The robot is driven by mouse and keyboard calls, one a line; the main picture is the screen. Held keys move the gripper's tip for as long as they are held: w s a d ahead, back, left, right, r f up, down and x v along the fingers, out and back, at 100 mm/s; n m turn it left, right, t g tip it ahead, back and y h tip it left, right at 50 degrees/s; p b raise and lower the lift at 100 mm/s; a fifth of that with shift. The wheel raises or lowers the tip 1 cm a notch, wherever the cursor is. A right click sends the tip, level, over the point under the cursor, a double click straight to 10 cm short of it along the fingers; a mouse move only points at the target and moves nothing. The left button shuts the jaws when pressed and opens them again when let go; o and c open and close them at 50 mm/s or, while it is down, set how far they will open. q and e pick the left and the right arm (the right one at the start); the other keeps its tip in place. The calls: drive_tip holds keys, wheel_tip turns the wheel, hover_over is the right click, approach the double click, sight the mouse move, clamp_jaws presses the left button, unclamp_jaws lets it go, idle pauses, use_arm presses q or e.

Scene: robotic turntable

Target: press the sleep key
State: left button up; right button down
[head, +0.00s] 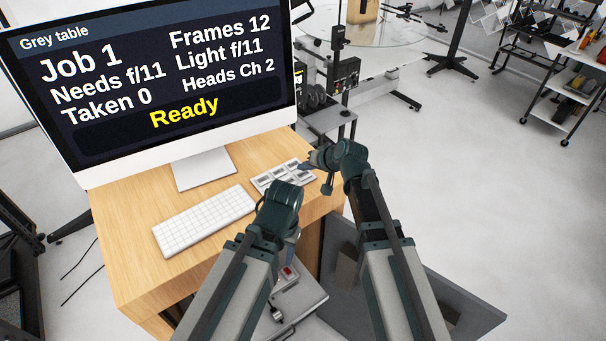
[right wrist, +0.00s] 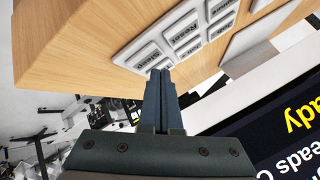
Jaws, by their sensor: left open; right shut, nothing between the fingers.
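The grey keypad (head: 272,181) lies on the wooden desk, right of the white keyboard. In the right wrist view the keypad (right wrist: 197,32) shows several pale keys with dark labels. The sleep key (right wrist: 146,57) is at its near corner, just by my fingertips. My right gripper (right wrist: 160,75) is shut and empty, its tips at the keypad's edge beside the sleep key. I cannot tell whether they touch it. In the head view my right gripper (head: 308,167) is over the keypad's right end. My left gripper (head: 283,205) is open in front of the desk edge, its fingers mostly hidden.
The monitor (head: 150,85) stands behind the keys and reads "Job 1", "Taken 0" and "Ready". The white keyboard (head: 204,221) lies left of the keypad. The desk (head: 130,250) ends just right of the keypad. A glass turntable (head: 385,28) is at the back.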

sight(305, 176)
drive_tip(key=shift+f, duration=0.2)
idle(0.4)
drive_tip(key=shift+f+b, duration=0.25)
drive_tip(key=shift+b, duration=0.2)
drive_tip(key=shift+f+b, duration=0.35)
drive_tip(key=shift+f, duration=0.05)
idle(0.5)
drive_tip(key=shift+r, duration=0.15)
drive_tip(key=shift+r+p, duration=0.75)
drive_tip(key=shift+p, duration=0.1)
wheel_tip(305, 176, up, 5)
drive_tip(key=p, duration=0.5)
idle(0.6)
